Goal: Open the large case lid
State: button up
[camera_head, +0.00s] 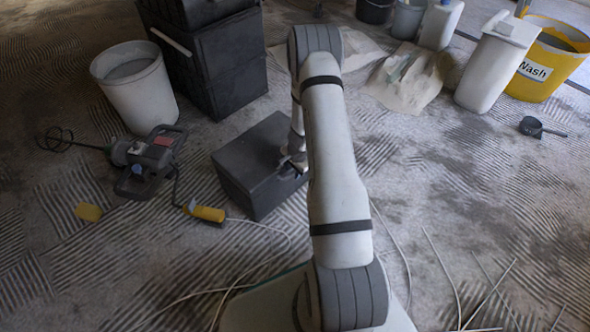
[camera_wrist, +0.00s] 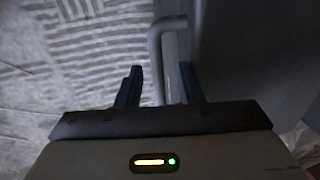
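The large case is a dark grey box (camera_head: 240,185) on the floor in the head view. Its flat top looks closed; I cannot make out the lid seam. My gripper (camera_head: 292,163) is at the case's right side, partly hidden by my arm. In the wrist view a grey bent bar handle (camera_wrist: 155,55) stands out from the dark case face (camera_wrist: 250,50). My gripper (camera_wrist: 160,88) has its two dark fingers apart, with part of the handle between them. I cannot tell whether either finger touches it.
A mixing drill (camera_head: 150,155) with a yellow plug (camera_head: 205,213) and cable lies left of the case. A white bucket (camera_head: 137,85) and stacked black crates (camera_head: 215,55) stand behind. A yellow wash bucket (camera_head: 545,65) is far right. Textured floor at right is mostly clear.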

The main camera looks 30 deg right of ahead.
grip_shut()
jog(key=shift+r, duration=0.1)
jog(key=shift+w, duration=0.1)
